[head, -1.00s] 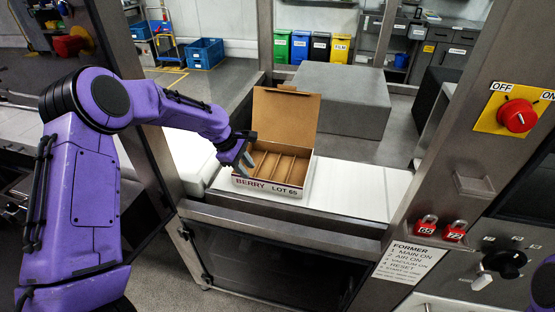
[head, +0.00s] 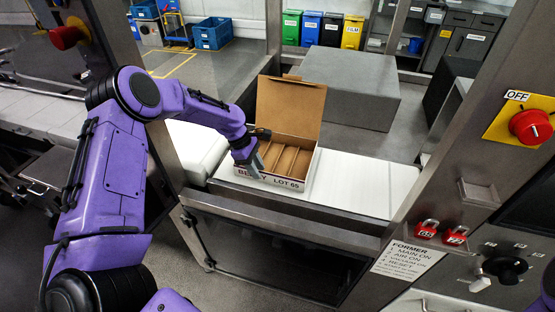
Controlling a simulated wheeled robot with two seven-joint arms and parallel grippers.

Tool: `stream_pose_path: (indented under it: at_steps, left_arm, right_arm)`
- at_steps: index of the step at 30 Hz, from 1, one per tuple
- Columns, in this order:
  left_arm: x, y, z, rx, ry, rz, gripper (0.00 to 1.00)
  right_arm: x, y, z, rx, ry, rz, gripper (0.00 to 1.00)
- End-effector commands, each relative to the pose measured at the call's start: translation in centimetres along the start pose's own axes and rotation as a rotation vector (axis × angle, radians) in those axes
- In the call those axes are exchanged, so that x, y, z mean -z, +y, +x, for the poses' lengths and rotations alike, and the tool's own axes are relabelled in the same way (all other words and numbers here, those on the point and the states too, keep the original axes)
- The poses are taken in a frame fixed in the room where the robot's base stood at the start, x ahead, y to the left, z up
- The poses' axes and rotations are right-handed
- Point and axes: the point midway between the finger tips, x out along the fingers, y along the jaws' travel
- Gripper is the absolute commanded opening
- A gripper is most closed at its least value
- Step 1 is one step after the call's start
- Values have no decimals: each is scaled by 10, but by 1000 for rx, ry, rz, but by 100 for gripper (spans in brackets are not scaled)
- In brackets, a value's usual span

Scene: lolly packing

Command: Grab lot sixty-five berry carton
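The berry carton (head: 293,183) stands in the head view on a white belt. Its brown lid is up at the back, its inside has long brown dividers and looks empty, and its white front reads "LOT 65". My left gripper (head: 254,164) is at the carton's left front corner, its pale fingers overlapping the front wall and covering part of the word "BERRY". Whether the fingers are closed on the wall is too small to tell.
The white belt (head: 375,190) is clear right of the carton. A steel frame post stands on each side. A red OFF knob (head: 530,127) and red padlocks (head: 427,228) are on the right post. A grey block (head: 348,85) stands behind.

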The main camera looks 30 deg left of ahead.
Motion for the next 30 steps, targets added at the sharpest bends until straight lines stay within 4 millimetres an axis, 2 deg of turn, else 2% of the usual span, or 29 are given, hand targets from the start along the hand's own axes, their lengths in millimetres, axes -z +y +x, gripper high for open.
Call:
stream_pose_path:
  at_steps: [3,4,6,7,17,22,25,30]
  left_arm:
    - [0,0,0,-1,0,1,33]
    - [0,0,0,-1,0,1,30]
    - [0,1,0,-1,0,2,7]
    - [-1,1,0,-1,0,2,0]
    - [-1,1,0,0,0,2,0]
    - [-5,1,-9,-2,0,5,0]
    - [-12,2,-26,-5,1,7,0]
    - [-13,-31,-78,-7,-3,4,0]
  right_arm:
    - [0,0,0,0,0,0,43]
    - [0,0,0,0,0,0,43]
    - [0,0,0,0,0,0,43]
    - [0,0,0,0,0,0,43]
    - [0,0,1,0,0,0,43]
    - [-2,0,6,0,0,0,43]
    - [-6,-1,14,0,0,0,43]
    - [-6,-1,15,0,0,0,43]
